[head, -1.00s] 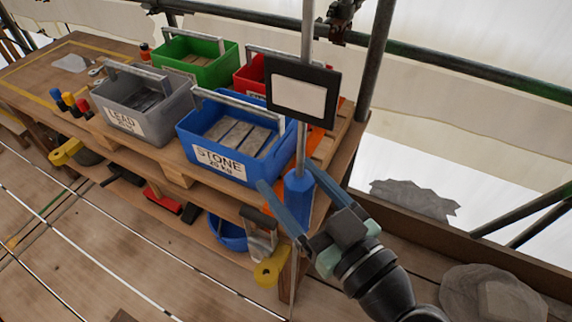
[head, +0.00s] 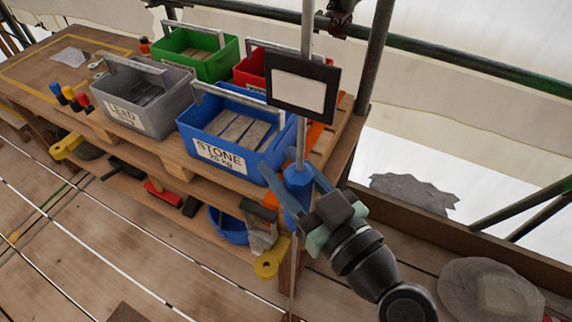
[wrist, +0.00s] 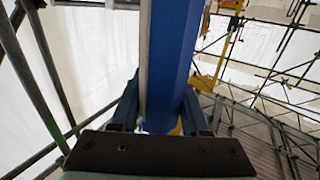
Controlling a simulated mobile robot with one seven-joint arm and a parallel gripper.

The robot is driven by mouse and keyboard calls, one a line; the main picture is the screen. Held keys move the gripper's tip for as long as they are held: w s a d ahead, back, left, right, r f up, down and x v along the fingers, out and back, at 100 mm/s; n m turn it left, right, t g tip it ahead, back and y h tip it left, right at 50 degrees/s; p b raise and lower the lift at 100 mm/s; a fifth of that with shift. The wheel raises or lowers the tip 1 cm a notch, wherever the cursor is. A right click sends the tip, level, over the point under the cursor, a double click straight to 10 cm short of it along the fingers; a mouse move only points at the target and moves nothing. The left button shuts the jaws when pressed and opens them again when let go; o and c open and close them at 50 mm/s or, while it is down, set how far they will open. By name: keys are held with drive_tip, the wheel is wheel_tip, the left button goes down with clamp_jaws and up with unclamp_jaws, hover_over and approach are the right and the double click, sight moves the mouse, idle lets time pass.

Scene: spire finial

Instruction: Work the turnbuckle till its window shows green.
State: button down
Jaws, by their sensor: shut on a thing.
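The turnbuckle (head: 297,184) is a blue faceted body on an upright grey rod in front of the bench's right end. My gripper (head: 287,166) has one blue finger on each side of it and is shut on it. In the wrist view the turnbuckle (wrist: 172,60) rises large between the fingers, with a pale strip along its left edge. A blank white panel in a black frame (head: 302,86) is on the rod above the turnbuckle. I see no green on the turnbuckle, and I cannot make out its window.
A blue STONE bin (head: 215,160), a grey LEAD bin (head: 125,115), a green bin (head: 212,68) and a red bin (head: 243,76) stand on the wooden bench just left of the rod. Tools lie on its lower shelf. A scaffold post (head: 375,60) rises behind. A grey sack (head: 488,290) lies at lower right.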

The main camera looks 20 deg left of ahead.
drive_tip(key=shift+f+n+g+y+b, duration=0.1)
drive_tip(key=shift+n+g+y+b, duration=0.2)
drive_tip(key=shift+n+g+b, duration=0.25)
drive_tip(key=s+n+g+b, duration=0.1)
drive_tip(key=n+g+b, duration=0.3)
drive_tip(key=g+b, duration=0.2)
drive_tip(key=s+n+g+h+b, duration=0.1)
drive_tip(key=n+g+b, duration=0.3)
drive_tip(key=g+b, duration=0.2)
drive_tip(key=s+n+g+b, duration=0.1)
drive_tip(key=n+g+b, duration=0.3)
drive_tip(key=g+b, duration=0.2)
drive_tip(key=shift+s+d+n+g+h, duration=0.15)
drive_tip(key=shift+n+g+h, duration=0.25)
drive_tip(key=shift+g, duration=0.15)
drive_tip(key=shift+b, duration=0.3)
drive_tip(key=shift+c, duration=1.9)
unclamp_jaws()
drive_tip(key=shift+s, duration=0.1)
